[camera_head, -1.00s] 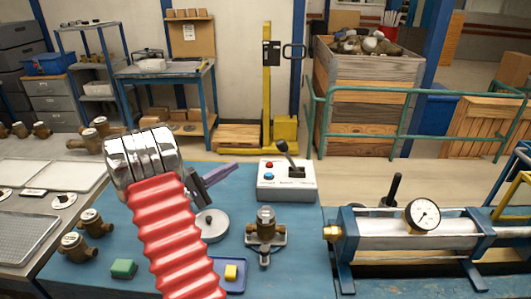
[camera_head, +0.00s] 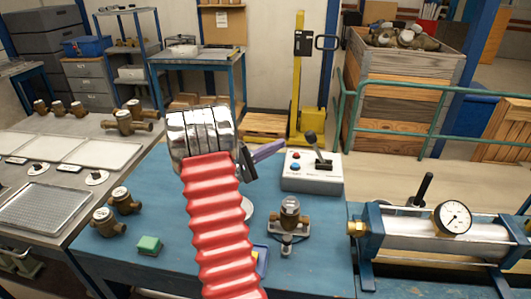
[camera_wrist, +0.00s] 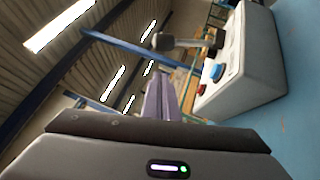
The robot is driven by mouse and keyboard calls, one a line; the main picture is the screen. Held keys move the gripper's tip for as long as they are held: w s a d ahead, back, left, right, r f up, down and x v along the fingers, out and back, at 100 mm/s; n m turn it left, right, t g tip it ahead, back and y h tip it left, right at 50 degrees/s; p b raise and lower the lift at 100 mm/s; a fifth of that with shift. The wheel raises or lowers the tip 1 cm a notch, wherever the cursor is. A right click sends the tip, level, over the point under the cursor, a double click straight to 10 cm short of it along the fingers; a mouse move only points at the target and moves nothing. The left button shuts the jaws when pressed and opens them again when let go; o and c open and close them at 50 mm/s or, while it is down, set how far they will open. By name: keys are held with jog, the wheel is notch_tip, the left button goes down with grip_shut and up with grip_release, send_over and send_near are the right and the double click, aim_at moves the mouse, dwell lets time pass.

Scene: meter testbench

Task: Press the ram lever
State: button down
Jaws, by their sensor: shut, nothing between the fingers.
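A white control box (camera_head: 312,180) stands on the blue bench, with a red button, a blue button and a lever with a black knob (camera_head: 310,137). The lever leans to the left in the head view. My gripper (camera_head: 280,146) is shut and empty, its purple fingers pointing at the lever from the left of the box. In the wrist view my gripper's fingers (camera_wrist: 162,98) are together, the lever knob (camera_wrist: 162,41) is just beyond their tips in the picture, and the box (camera_wrist: 245,65) is at the right. A gap to the lever seems to remain; contact is not seen.
A brass meter (camera_head: 290,215) sits on a fixture in front of the box. A ram cylinder (camera_head: 415,235) with a gauge (camera_head: 453,218) and a black upright handle (camera_head: 425,188) lies to the right. A green block (camera_head: 149,245) and brass fittings are at left. My red arm hides part of the bench.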

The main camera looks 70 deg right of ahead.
aim_at(316, 149)
jog(key=s, duration=0.1)
jog(key=s+d+r, duration=0.1)
jog(key=s+d, duration=0.1)
jog(key=s, duration=0.1)
jog(key=shift+r, duration=0.2)
jog(key=shift+s+r, duration=0.15)
jog(key=shift+s, duration=0.55)
